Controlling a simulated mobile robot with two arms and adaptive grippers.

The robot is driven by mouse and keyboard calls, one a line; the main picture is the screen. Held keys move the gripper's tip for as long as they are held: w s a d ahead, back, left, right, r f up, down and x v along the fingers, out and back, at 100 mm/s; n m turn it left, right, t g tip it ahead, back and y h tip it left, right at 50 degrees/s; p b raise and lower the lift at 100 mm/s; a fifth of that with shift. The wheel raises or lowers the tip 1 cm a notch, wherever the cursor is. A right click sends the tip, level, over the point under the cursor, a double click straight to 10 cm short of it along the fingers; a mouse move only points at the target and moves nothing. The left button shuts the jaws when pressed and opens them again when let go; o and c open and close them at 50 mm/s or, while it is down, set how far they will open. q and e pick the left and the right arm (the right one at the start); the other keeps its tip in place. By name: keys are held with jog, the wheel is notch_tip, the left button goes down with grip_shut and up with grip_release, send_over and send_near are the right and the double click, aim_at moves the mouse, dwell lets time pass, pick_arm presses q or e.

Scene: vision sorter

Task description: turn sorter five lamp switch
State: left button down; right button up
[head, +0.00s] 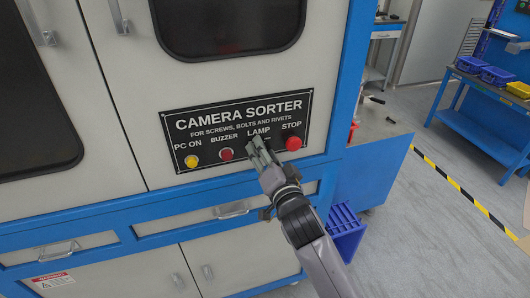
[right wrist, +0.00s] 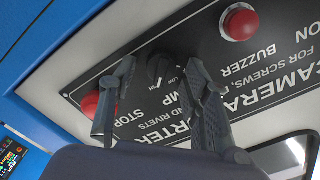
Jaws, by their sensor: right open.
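The black sorter panel (head: 240,122) is on the front of a white and blue cabinet. Its LAMP label shows just above my right gripper (head: 256,145), which mostly hides the switch in the head view. There my right gripper (right wrist: 160,78) is open, with one finger on each side of the knob. I cannot tell whether either finger touches it. My left gripper is not in view.
The red STOP button (head: 293,144) is close to the right of my gripper; it also shows beside a finger in the wrist view (right wrist: 90,104). The red BUZZER button (head: 226,154) and yellow PC ON button (head: 191,161) are to the left. A blue crate (head: 346,232) stands below right.

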jog(key=shift+c, duration=0.6)
grip_shut()
jog(key=n+p, duration=0.2)
jog(key=n, duration=0.4)
jog(key=n+p, duration=0.2)
jog(key=n, duration=0.4)
jog(key=n+p, duration=0.2)
jog(key=n, duration=0.3)
jog(key=shift+s+a+n+p, duration=0.15)
jog(key=shift+a+n+p, duration=0.25)
dwell(0.5)
